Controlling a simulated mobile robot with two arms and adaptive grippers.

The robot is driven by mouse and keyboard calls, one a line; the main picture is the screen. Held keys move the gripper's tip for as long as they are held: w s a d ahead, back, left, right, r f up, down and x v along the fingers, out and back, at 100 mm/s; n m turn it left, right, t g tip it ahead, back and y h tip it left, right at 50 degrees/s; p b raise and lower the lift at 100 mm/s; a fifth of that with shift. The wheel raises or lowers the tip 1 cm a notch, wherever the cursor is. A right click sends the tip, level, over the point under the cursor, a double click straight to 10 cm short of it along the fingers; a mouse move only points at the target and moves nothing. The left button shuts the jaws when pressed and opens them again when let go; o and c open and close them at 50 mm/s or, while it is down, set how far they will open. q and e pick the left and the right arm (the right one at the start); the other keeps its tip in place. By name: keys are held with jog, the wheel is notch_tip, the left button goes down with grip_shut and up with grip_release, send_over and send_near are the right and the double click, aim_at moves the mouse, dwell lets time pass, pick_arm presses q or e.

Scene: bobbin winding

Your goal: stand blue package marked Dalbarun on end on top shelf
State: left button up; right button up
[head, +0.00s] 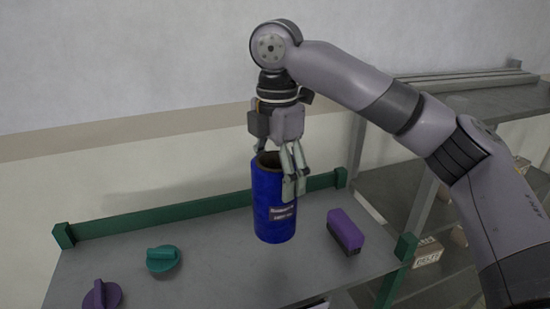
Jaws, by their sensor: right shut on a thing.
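The blue package (272,212) is a cylinder with a dark, open-looking top and a small pale-lettered label too small to read surely. It is upright over the grey top shelf (215,270), near the green back rail. I cannot tell whether its bottom touches the shelf. My right gripper (279,178) points down from above and is shut on the package's upper rim, one finger in front of its right side. My left gripper is not in view.
A purple and black block (345,231) lies to the right of the package. A teal knob-like piece (162,259) and a purple one (101,295) are at the left. The green rail (190,212) edges the shelf's back. A grey rack (505,103) with boxes stands at the right.

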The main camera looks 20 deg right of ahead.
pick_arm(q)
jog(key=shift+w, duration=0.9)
pick_arm(e)
jog(key=f, duration=0.3)
jog(key=shift+w+f, duration=0.3)
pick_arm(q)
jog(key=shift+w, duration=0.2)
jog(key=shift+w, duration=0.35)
pick_arm(e)
jog(key=shift+w, duration=0.2)
